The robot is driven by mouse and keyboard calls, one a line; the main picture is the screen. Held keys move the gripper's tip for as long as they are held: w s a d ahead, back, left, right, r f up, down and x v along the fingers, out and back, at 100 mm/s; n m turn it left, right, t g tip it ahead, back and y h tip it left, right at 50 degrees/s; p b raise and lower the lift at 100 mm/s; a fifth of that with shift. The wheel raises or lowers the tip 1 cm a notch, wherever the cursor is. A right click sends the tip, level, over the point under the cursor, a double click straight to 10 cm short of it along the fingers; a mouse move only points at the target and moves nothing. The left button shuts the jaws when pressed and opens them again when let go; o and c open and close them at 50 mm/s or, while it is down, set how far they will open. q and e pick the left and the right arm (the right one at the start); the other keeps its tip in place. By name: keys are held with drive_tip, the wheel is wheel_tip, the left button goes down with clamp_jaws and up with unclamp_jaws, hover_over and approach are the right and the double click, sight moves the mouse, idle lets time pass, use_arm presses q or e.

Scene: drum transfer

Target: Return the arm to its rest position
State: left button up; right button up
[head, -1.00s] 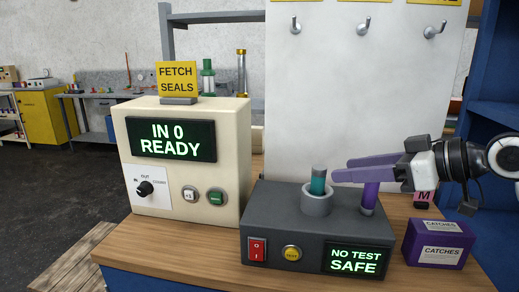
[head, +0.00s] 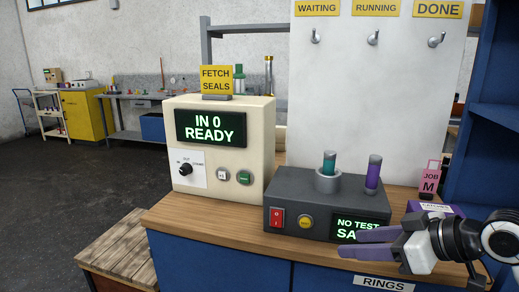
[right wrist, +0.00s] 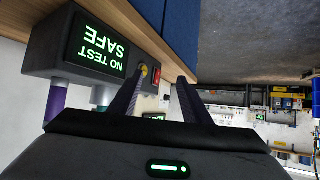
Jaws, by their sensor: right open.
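My right gripper (head: 350,244) is open and empty in the head view, in front of the right part of the dark grey test box (head: 300,190). Its purple fingers overlap the lower edge of the green "NO TEST SAFE" display. In the right wrist view both fingers (right wrist: 155,95) are apart with nothing between them, and the box (right wrist: 50,40) shows upside down at the left. A teal-and-grey cylinder (head: 329,163) stands in the ring socket on the box, and a purple cylinder (head: 373,174) stands upright to its right. My left gripper is not in view.
A cream machine (head: 220,145) reading "IN 0 READY" stands left of the box. A purple carton (head: 447,209) and a pink "JOB M" tag (head: 430,183) are at the right, the carton partly hidden by my arm. A white board with hooks (head: 375,100) rises behind.

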drive_tip(key=s+a+f+m+g+h, duration=0.1)
drive_tip(key=s+a+f, duration=0.1)
drive_tip(key=s+f, duration=0.5)
drive_tip(key=s+a+f+m+g+h, duration=0.15)
drive_tip(key=s+f, duration=0.25)
drive_tip(key=f, duration=0.6)
drive_tip(key=s+d+f+m+g+h, duration=0.1)
drive_tip(key=s+d+f+m+h, duration=0.15)
drive_tip(key=s+f, duration=0.45)
drive_tip(key=s+d+f+m+g+h, duration=0.1)
drive_tip(key=s+d+f+h, duration=0.15)
drive_tip(key=s, duration=0.85)
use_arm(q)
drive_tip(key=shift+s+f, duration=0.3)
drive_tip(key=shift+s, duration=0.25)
use_arm(e)
drive_tip(key=w+a+f+t+y, duration=0.1)
drive_tip(key=a+f+t, duration=0.1)
drive_tip(key=f, duration=0.4)
drive_tip(key=w+a+f+t+y, duration=0.1)
drive_tip(key=w+a+f+t, duration=0.1)
drive_tip(key=f, duration=0.4)
drive_tip(key=shift+w+a+t, duration=0.15)
drive_tip(key=shift+a+t, duration=0.2)
drive_tip(key=shift+a, duration=0.05)
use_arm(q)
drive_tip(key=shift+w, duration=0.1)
